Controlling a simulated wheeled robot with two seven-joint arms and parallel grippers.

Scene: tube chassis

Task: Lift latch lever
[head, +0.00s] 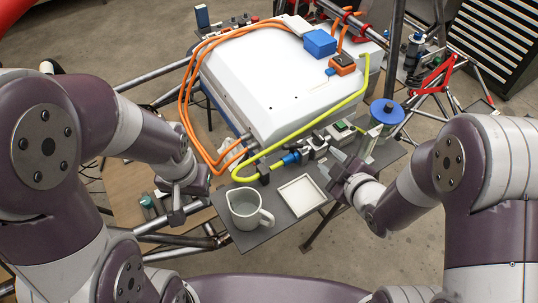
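The white battery-like case (265,85) carries an orange connector block (342,65) and a blue block (319,43) on its top right. I cannot tell for certain which part is the latch lever; a small lever-like piece by the orange block is too small to make out. My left gripper (190,207) appears open and empty, left of the white mug and below the case's left corner. My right gripper (332,170) appears open beside the fittings at the right of the grey shelf, and I see nothing clearly between its fingers. Neither gripper touches the orange block.
A white mug (248,208) and a shallow white tray (302,195) stand on the grey shelf (251,238). A yellow hose (313,121) and orange cables (186,97) run around the case. A blue-topped container (385,112) stands near my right arm. Metal tubes frame the area.

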